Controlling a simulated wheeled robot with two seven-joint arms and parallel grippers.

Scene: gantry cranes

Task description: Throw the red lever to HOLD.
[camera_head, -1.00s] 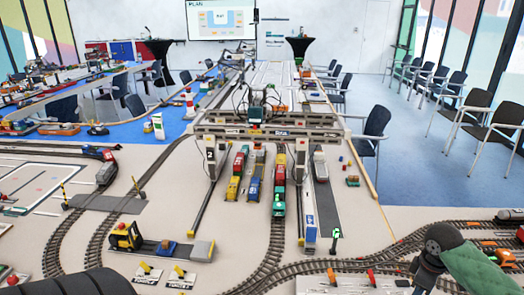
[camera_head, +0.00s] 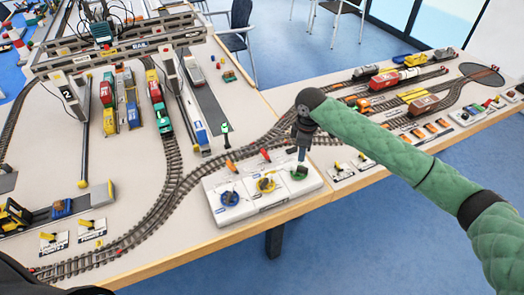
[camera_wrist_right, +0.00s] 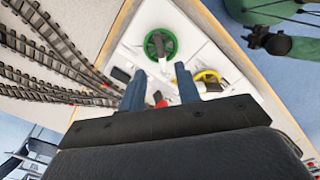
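The red lever (camera_head: 265,155) stands at the back edge of a white control panel (camera_head: 253,212), between an orange lever and my right gripper. Its label is too small to read. My right gripper (camera_head: 302,157) points down above the panel's right part, near the green handwheel (camera_head: 299,173) and right of the red lever. In the right wrist view its two blue fingers (camera_wrist_right: 161,88) are apart with nothing held. A red piece (camera_wrist_right: 159,102), apparently the lever, shows in the gap between them; I cannot tell any contact. My left gripper is out of view.
The panel also carries an orange lever (camera_head: 232,166), a blue handwheel (camera_head: 229,198) and a yellow handwheel (camera_head: 266,185). Model tracks (camera_head: 175,190) curve behind and left of it. A gantry crane (camera_head: 120,50) stands further back. The table edge is in front.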

